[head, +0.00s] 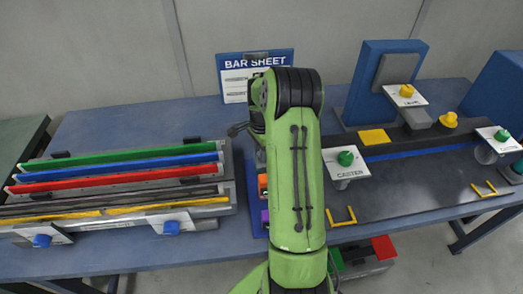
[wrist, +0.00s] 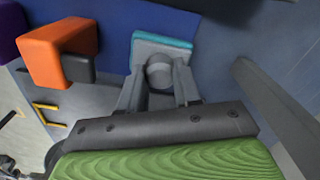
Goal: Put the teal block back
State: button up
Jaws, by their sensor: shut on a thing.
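The teal block (wrist: 176,41) is in the wrist view, at the tips of my gripper (wrist: 160,76). My gripper is shut on it; a round grey part of it shows between the two fingers. Its teal colour shows only along the far edge and side. In the head view my green arm hides both the gripper and the teal block. Whether the block touches the blue surface behind it, I cannot tell.
An orange block (wrist: 58,46) and a purple block (wrist: 10,27) stand left of my gripper in the wrist view. The head view shows coloured bars (head: 120,172) at left, a BAR SHEET sign (head: 233,72) behind, and a CASTER plate (head: 347,169) at right.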

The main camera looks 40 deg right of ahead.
jog(key=shift+f+b, duration=0.3)
jog(key=shift+f, duration=0.15)
jog(key=shift+f, duration=0.25)
dwell(0.3)
jog(key=o, duration=1.1)
jog(key=shift+r, duration=0.1)
notch_tip(320, 180, up, 16)
jog(key=p, duration=0.3)
